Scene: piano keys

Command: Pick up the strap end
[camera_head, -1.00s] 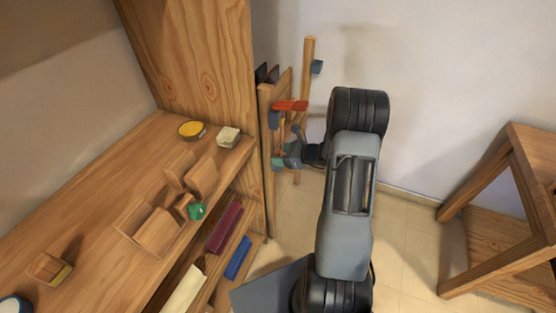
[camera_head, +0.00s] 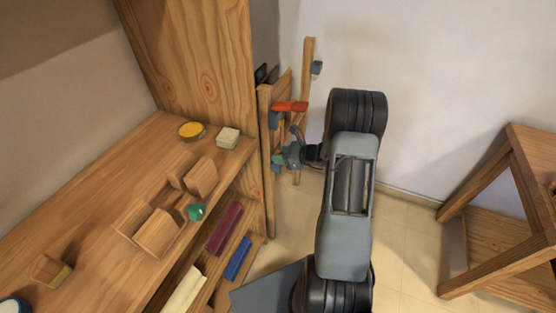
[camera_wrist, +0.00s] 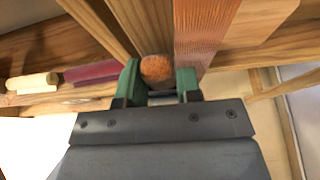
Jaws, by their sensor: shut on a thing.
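My gripper (camera_head: 285,157) is beside the wooden rack at the right end of the shelf unit in the head view. In the wrist view, its green fingers (camera_wrist: 159,82) are shut on a rounded orange-brown piece, which looks like the strap end (camera_wrist: 157,68). A flat reddish band (camera_wrist: 204,32) runs upward just right of the fingers. I cannot tell whether it joins the held piece. In the head view, the held piece is too small to make out. A red-orange piece (camera_head: 290,106) shows above my gripper there.
The wooden rack (camera_head: 265,150) stands close to my gripper. The shelf top (camera_head: 100,195) holds a yellow round dish (camera_head: 191,130), a pale block (camera_head: 228,137) and a green object (camera_head: 196,211). A wooden stand (camera_head: 480,180) is at right.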

